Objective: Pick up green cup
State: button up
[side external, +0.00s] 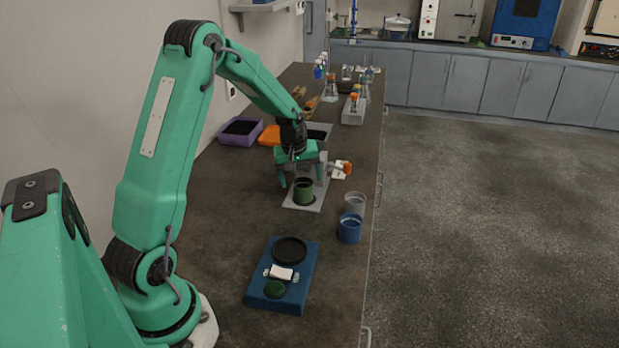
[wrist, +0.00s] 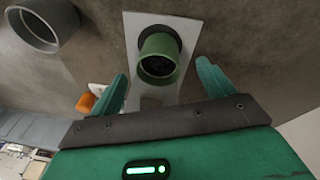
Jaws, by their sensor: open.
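The green cup (side external: 303,191) stands upright on a pale grey plate (side external: 313,206) on the dark bench. In the wrist view the green cup (wrist: 160,58) shows its open top with dark contents or a dark inside, between and just beyond my fingertips. My gripper (side external: 300,182) points down over the plate, its fingers apart on either side of the cup. In the wrist view my gripper (wrist: 163,77) is open and empty, and neither finger appears to touch the cup.
A grey cup (side external: 354,204) and a blue cup (side external: 351,229) stand near the bench's right edge. A blue device (side external: 268,289) lies nearer the front. A purple tray (side external: 240,131) and orange tray (side external: 269,136) are behind, by the wall. Glassware stands at the far end.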

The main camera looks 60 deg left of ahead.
aim_at(303, 186)
jog(key=shift+x, duration=2.35)
jog(key=shift+w, duration=0.1)
jog(key=c, duration=1.3)
jog(key=shift+o, duration=0.2)
jog(key=shift+r, duration=0.1)
jog(key=shift+r, duration=0.6)
jog(key=s+d, duration=0.2)
jog(key=shift+s+d, duration=0.25)
jog(key=shift+s, duration=0.05)
jog(key=shift+s+d+r, duration=0.15)
jog(key=shift+r, duration=0.15)
jog(key=w+a+v, duration=0.1)
jog(key=w+v, duration=0.1)
jog(key=v, duration=1)
jog(key=shift+w+a+r, duration=0.25)
jog(key=shift+r, duration=0.5)
